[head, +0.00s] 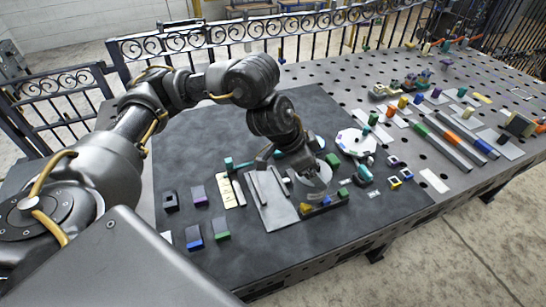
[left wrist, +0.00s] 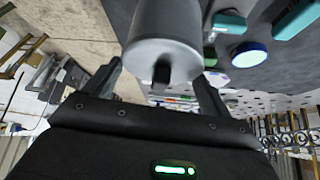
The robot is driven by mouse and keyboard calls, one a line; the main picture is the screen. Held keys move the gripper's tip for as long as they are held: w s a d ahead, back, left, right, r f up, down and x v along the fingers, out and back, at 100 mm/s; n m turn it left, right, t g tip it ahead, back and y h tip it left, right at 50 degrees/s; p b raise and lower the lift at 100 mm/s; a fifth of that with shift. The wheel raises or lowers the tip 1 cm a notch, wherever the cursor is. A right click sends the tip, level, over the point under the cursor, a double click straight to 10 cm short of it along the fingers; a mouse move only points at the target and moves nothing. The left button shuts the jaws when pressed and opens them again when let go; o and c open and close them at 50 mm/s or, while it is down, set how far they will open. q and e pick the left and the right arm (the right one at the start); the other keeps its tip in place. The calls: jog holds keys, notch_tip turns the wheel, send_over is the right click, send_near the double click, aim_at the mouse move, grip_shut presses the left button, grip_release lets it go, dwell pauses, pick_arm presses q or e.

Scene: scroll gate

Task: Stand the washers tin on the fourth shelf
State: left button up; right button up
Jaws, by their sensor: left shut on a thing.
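My left gripper (head: 290,172) reaches down over the dark mat in the head view. In the left wrist view its two fingers stand on either side of a grey cylindrical thing with a dark knob (left wrist: 165,40), and it is shut on this thing. A grey rounded body (head: 314,181) shows below the gripper in the head view, above a flat grey plate (head: 278,213). I cannot read any label, so I cannot tell whether it is the washers tin. No shelf unit can be made out in either view. My right gripper is not in view.
A dark mat (head: 225,265) lies on a perforated metal table (head: 330,75). Several small coloured blocks stand around the plate, and a white round disc (head: 356,142) lies to its right. Long bars (head: 455,145) lie farther right. A scroll-topped metal fence (head: 230,32) runs behind.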

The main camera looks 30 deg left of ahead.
pick_arm(q)
jog(key=s+a+r+n+y+b, duration=0.1)
jog(key=s+a+r, duration=0.15)
jog(key=a, duration=1.35)
jog(key=s+a+r+n+b, duration=0.1)
jog(key=s+a+r+b, duration=0.15)
jog(key=a, duration=1.25)
jog(key=w+d+f+p, duration=0.4)
jog(key=w+f+p, duration=0.2)
jog(key=w+f, duration=0.6)
jog(key=shift+w+f+t, duration=0.25)
jog(key=shift+w+t, duration=0.15)
jog(key=shift+w, duration=0.4)
jog(key=shift+f, duration=0.1)
jog(key=o, duration=1.1)
jog(key=shift+o, duration=0.2)
